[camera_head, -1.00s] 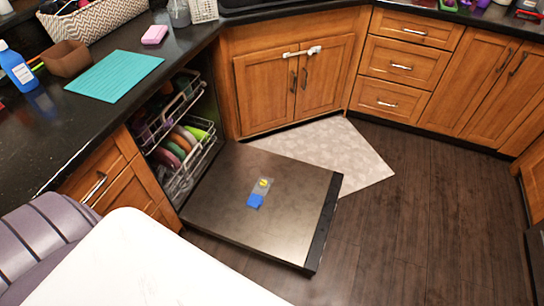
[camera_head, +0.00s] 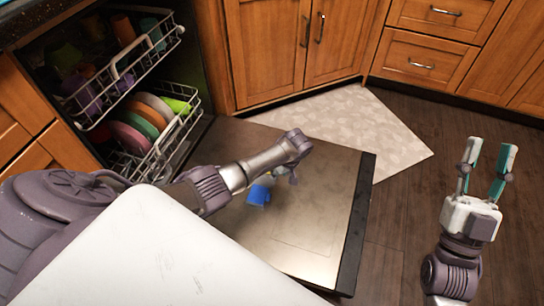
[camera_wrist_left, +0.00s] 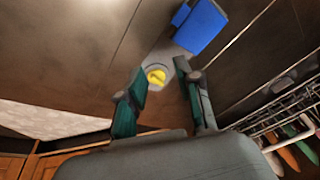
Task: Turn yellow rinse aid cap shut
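The yellow rinse aid cap (camera_wrist_left: 156,77) sits in a grey round recess of the dispenser on the open dishwasher door (camera_head: 300,225). The blue dispenser lid (camera_head: 257,195) stands beside it and also shows in the left wrist view (camera_wrist_left: 201,26). My left gripper (camera_head: 288,174) is over the dispenser; in the head view its wrist largely hides the cap. In the left wrist view its two green-padded fingers (camera_wrist_left: 159,69) are apart, with the cap seen between and beyond them. Contact cannot be told. My right gripper (camera_head: 488,150) is open and empty, right of the door.
Dishwasher racks (camera_head: 155,140) with coloured plates and cups stand left of the door. Wooden cabinets (camera_head: 290,50) line the back. A light mat (camera_head: 350,130) lies on the floor behind the door. Dark floor is clear between the door and my right gripper.

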